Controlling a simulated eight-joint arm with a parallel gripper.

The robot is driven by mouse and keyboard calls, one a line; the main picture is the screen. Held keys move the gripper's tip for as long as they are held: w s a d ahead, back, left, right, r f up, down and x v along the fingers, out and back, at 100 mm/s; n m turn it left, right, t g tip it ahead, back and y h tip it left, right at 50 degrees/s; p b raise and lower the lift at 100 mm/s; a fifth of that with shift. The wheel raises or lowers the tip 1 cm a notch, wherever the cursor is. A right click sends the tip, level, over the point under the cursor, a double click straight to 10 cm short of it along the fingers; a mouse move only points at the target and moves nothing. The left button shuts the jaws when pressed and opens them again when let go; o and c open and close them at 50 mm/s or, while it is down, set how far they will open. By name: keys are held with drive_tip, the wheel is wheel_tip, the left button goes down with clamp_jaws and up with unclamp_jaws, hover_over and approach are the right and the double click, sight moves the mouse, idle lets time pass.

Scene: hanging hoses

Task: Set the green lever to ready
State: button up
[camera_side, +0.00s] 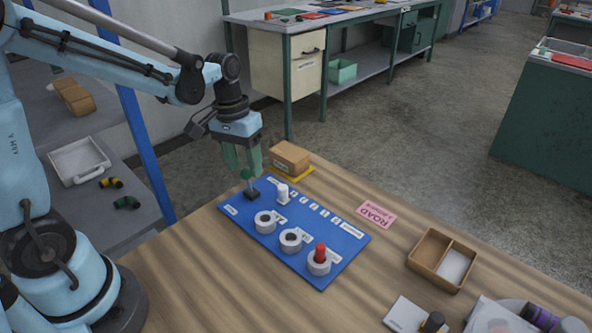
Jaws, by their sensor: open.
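The green lever (246,174) stands at the upper left of a blue panel (323,260) on the wooden table. It has a green knob on a thin rod rising from a small dark base (252,195). The rod leans a little to the left. My gripper (243,170), with green fingers, points down right at the knob. Its fingers are open, one on each side of the knob as seen here; I cannot tell whether they touch it. The panel's labels are too small to read.
A white peg (283,193) stands close right of the lever. Grey rings (265,222) and a red peg (320,253) sit on the panel. A cardboard box (291,157) stands behind. A divided wooden tray (428,262) is at right. The table's left front is clear.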

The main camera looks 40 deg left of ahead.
sight(246, 172)
drive_tip(key=shift+d+f, duration=0.15)
drive_tip(key=shift+f, duration=1.55)
clamp_jaws()
